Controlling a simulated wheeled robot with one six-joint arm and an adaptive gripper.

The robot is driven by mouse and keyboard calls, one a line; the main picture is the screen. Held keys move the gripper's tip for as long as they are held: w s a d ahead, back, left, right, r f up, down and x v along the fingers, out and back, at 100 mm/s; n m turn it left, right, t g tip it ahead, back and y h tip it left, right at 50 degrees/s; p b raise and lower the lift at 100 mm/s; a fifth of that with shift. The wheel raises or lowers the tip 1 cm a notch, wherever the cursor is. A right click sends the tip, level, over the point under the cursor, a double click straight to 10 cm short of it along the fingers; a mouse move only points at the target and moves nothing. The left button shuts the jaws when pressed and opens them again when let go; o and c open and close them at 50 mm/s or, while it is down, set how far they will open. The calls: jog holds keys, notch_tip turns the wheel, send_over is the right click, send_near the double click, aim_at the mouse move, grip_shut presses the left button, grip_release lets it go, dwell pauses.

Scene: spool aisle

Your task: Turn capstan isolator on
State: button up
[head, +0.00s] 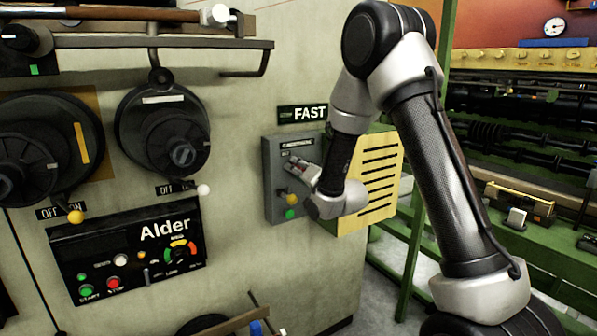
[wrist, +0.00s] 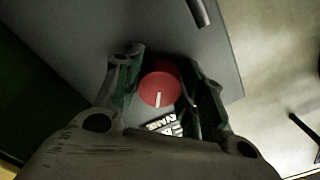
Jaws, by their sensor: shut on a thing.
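The capstan isolator is a grey box (head: 270,190) on the pale machine panel, under a black FAST sign (head: 303,113). It has a small label plate (head: 297,143) near its top. Its red round knob (wrist: 159,90) shows in the wrist view, with a white pointer line toward a lettered plate (wrist: 163,123). My gripper (head: 302,170) is at the front of the box. In the wrist view its fingers (wrist: 165,80) stand on both sides of the knob, shut on it. The knob is hidden behind my gripper in the head view.
A yellow button (head: 292,199) and a green one (head: 290,214) sit low on the box. A yellow slotted panel (head: 378,180) is close at right. The Alder control panel (head: 128,250) and black reels (head: 162,130) are at left.

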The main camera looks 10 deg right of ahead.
jog(key=m, duration=0.5)
jog(key=shift+m, duration=0.3)
jog(key=m, duration=0.4)
jog(key=shift+m, duration=0.3)
jog(key=o, duration=1)
jog(key=v, duration=0.7)
jog(key=shift+s+d, duration=0.1)
jog(key=shift+s, duration=0.15)
